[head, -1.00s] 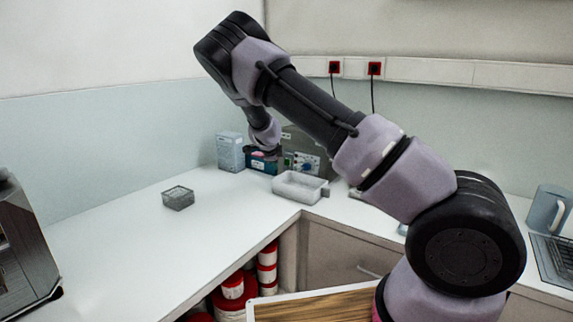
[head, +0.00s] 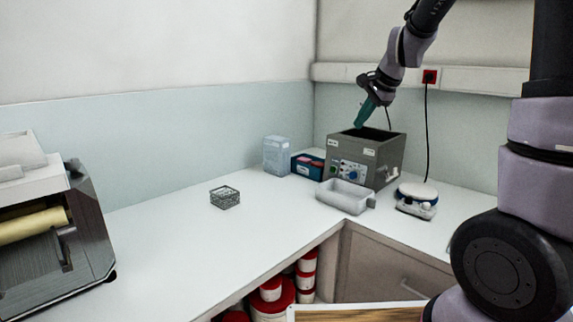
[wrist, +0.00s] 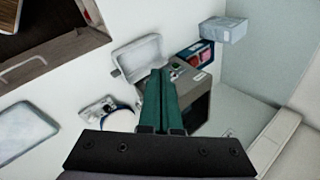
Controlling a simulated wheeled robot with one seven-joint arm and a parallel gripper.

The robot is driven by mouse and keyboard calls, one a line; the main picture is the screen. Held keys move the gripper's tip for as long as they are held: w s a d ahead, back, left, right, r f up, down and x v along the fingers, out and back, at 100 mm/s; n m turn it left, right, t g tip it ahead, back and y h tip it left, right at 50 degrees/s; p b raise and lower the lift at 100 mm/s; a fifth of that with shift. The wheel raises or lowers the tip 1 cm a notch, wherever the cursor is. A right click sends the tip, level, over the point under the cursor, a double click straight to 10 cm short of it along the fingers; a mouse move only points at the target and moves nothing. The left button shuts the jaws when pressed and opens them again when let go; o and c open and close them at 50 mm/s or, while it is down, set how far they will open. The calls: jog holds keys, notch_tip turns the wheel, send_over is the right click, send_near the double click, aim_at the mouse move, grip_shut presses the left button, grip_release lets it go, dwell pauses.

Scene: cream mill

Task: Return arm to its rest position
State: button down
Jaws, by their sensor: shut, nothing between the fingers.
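My gripper (head: 367,110) is at the upper right of the head view, with green fingers pointing down over the grey box-shaped device (head: 352,172) with a blue dial and a dark open top. In the wrist view the two green fingers (wrist: 162,80) lie together, shut with nothing between them. The device (wrist: 199,100) shows partly behind the fingers there. My arm reaches up out of the top of the head view and comes back down to the gripper.
Near the device stand a pale tray (head: 344,196), a white round-topped instrument (head: 416,201), a blue box (head: 307,167) and a clear container (head: 277,155). A wire basket (head: 225,197) sits alone on the white counter (head: 165,235). A roller machine (head: 50,220) stands left.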

jog(key=s+d+r+n, duration=0.1)
jog(key=s+r+n, duration=0.1)
jog(key=s, duration=0.6)
jog(key=s+d+r+n, duration=0.1)
jog(key=s+r+n, duration=0.2)
jog(key=s, duration=0.6)
jog(key=s+d+r+n+t+h, duration=0.1)
jog(key=s+n, duration=0.3)
jog(key=s, duration=0.4)
jog(key=shift+v, duration=0.85)
jog(key=shift+w+d, duration=0.15)
